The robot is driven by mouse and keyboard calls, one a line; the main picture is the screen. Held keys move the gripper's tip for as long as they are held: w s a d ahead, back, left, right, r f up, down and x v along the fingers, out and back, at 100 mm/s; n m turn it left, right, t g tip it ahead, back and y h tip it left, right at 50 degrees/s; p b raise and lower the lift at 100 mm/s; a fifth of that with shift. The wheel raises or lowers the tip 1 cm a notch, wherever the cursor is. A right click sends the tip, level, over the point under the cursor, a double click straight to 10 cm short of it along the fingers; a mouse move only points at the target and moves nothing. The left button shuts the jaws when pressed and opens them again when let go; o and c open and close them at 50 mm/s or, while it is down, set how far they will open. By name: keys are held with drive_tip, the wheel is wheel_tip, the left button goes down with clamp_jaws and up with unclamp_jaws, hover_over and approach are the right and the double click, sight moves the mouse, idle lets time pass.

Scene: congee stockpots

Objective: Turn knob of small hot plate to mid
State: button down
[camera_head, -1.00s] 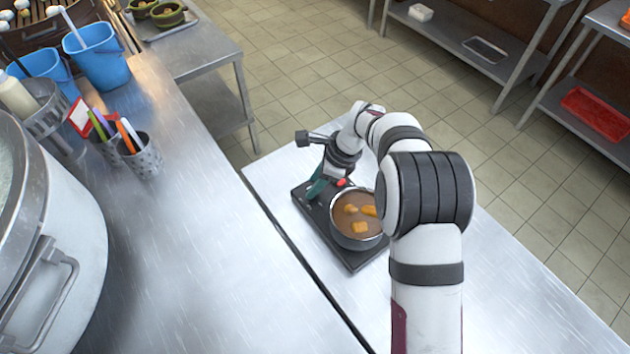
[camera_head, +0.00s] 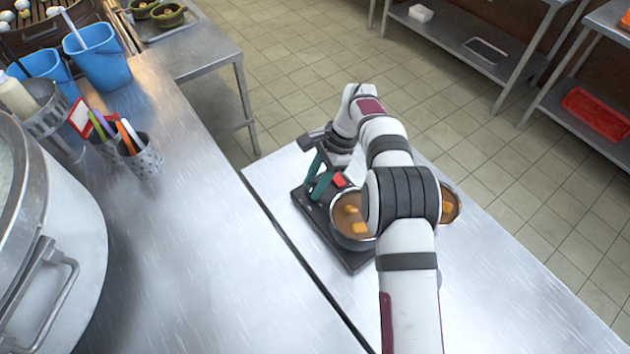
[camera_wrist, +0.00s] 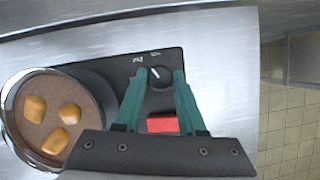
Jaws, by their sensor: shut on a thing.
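The small black hot plate (camera_head: 340,252) is on the steel table, with a pot of brown congee (camera_head: 337,232) on it. It also shows in the wrist view (camera_wrist: 112,68). Its round black knob (camera_wrist: 158,77) has a white pointer mark that slants up and left in the wrist view. Pale labels (camera_wrist: 147,57) beside it are too blurred to read. My gripper (camera_head: 315,190) points down at the hot plate's far end. In the wrist view its teal fingers (camera_wrist: 160,75) stand on either side of the knob, shut on it. In the head view the knob is hidden.
A red block-like part (camera_wrist: 162,123) lies between the fingers, near the gripper's base. A second pot (camera_head: 450,204) shows partly behind my arm. The steel counter (camera_head: 210,240) at left holds utensil cups (camera_head: 140,160) and a large pot (camera_head: 60,240).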

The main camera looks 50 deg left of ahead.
drive_tip(key=shift+a+n+h, duration=0.1)
drive_tip(key=shift+n+h, duration=0.3)
drive_tip(key=shift+n, duration=0.7)
drive_tip(key=c, duration=0.5)
unclamp_jaws()
drive_tip(key=v, duration=0.7)
drive_tip(key=shift+r, duration=0.2)
drive_tip(key=shift+w, duration=0.1)
